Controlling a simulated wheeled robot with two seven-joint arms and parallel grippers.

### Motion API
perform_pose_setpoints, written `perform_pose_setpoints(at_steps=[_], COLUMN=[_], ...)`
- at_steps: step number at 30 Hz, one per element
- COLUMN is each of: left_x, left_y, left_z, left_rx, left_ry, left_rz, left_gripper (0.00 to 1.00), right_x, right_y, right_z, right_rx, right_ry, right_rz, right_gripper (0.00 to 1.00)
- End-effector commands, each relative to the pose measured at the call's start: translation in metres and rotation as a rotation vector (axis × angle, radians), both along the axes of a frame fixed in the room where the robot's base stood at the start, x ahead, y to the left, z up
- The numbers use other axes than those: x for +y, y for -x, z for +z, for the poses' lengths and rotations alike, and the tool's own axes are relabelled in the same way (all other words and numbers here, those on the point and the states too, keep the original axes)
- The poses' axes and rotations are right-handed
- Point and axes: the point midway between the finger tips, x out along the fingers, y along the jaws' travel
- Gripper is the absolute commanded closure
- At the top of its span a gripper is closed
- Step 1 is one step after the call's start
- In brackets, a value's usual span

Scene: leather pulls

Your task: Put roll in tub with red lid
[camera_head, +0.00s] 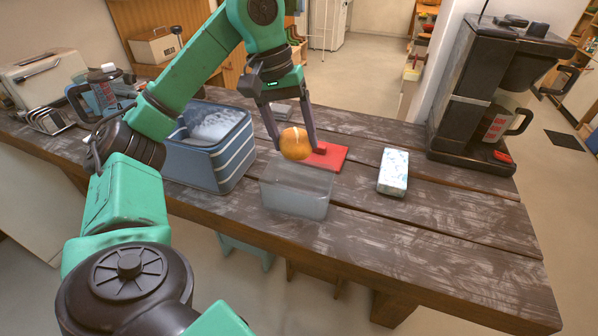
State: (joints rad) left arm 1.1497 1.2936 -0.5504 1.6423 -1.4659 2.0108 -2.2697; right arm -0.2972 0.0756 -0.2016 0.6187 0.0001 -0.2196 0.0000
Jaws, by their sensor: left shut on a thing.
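My left gripper (296,134) is shut on an orange-brown roll (295,146). It holds the roll above the far part of a clear, open tub (293,198). A flat red lid (333,157) lies on the table just behind and to the right of the tub. I cannot tell from this view whether the roll is directly over the tub's opening or a little behind it. My right gripper does not show.
A blue striped bin (233,160) stands left of the tub on the wooden table (440,225). A pale block (393,172) lies to the right. A black coffee machine (462,110) stands at the right end. The table's front right is clear.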

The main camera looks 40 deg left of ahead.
Motion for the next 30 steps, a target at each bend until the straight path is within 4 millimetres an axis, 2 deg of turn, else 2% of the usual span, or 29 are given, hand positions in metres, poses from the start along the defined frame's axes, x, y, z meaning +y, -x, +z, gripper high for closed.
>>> perform_pose_setpoints(at_steps=[1,4,7,11,14,18,27,28,30], left_x=[0.000,-0.001,0.000,0.000,0.000,0.000,0.000,0.000,0.000], left_y=[0.000,0.000,0.000,0.000,0.000,0.000,-0.001,-0.001,-0.001], left_z=[-0.034,-0.063,-0.082,-0.093,-0.111,-0.131,-0.133,-0.133,-0.132], left_rx=[0.005,0.005,0.005,0.003,0.004,0.003,-0.001,0.000,0.000], left_ry=[0.001,0.001,-0.001,-0.002,-0.003,-0.002,0.001,0.000,0.000], left_rz=[-0.001,-0.002,0.000,0.000,0.001,0.000,-0.001,-0.001,-0.001], left_gripper=[0.83,0.83,0.83,0.83,0.83,0.83,0.83,0.25,0.00], right_x=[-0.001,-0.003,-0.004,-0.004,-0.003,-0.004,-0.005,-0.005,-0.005], right_y=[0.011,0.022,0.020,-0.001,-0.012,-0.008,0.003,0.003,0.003], right_z=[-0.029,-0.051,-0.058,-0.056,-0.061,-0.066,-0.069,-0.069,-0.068], right_rx=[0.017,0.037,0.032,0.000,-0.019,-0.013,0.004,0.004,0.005], right_ry=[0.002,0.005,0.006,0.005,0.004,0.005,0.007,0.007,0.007], right_rz=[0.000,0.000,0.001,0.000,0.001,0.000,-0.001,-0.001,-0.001], right_gripper=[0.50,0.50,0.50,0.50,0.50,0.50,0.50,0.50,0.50])
